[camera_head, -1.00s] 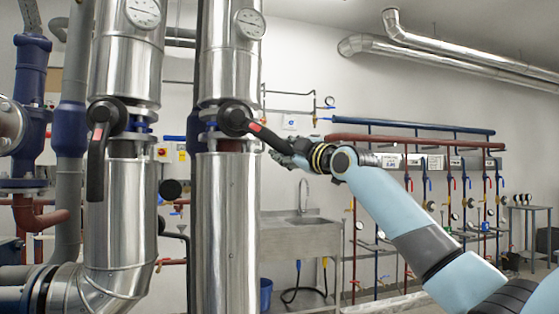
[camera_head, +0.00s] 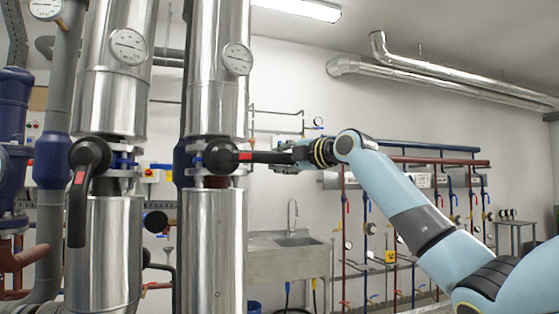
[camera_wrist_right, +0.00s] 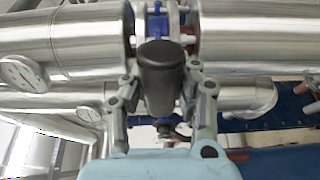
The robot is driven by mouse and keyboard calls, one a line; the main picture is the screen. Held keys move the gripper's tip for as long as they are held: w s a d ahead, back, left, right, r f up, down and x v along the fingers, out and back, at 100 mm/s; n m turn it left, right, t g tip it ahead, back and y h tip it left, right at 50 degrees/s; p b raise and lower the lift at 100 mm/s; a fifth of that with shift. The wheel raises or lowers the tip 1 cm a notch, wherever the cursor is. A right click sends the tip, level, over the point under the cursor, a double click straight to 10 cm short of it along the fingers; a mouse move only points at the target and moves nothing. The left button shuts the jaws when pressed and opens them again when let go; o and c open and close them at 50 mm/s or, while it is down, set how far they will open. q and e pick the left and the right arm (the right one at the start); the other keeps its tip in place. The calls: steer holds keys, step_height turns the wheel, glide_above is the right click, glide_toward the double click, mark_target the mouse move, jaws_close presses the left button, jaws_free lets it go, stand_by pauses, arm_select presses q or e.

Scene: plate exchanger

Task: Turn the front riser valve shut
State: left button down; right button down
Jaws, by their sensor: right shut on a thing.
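The black valve lever (camera_head: 262,157) on the right-hand of two silver risers (camera_head: 214,245) stands about level, pointing right from its round hub, with a red mark near the hub. My right gripper (camera_head: 292,155) is shut on its outer end. In the right wrist view the lever's end (camera_wrist_right: 162,82) sits between the two fingers of the right gripper (camera_wrist_right: 161,98). The left-hand riser (camera_head: 112,265) has a similar black lever (camera_head: 77,208) hanging straight down, untouched. My left gripper is not in view.
Round gauges (camera_head: 237,59) sit on both risers above the levers. A blue pump-like body (camera_head: 12,115) stands at far left. A steel sink (camera_head: 290,258) and a rack of red and blue pipes (camera_head: 430,163) are behind my right arm. Open room lies right of the risers.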

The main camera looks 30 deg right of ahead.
steer(key=shift+r, duration=0.5)
steer(key=c, duration=1.5)
jaws_free()
steer(key=o, duration=0.5)
steer(key=shift+s, duration=0.4)
steer(key=shift+o, duration=0.2)
steer(key=shift+w+f, duration=0.1)
steer(key=shift+f, duration=0.1)
steer(key=s+d, duration=0.2)
steer(key=s, duration=1)
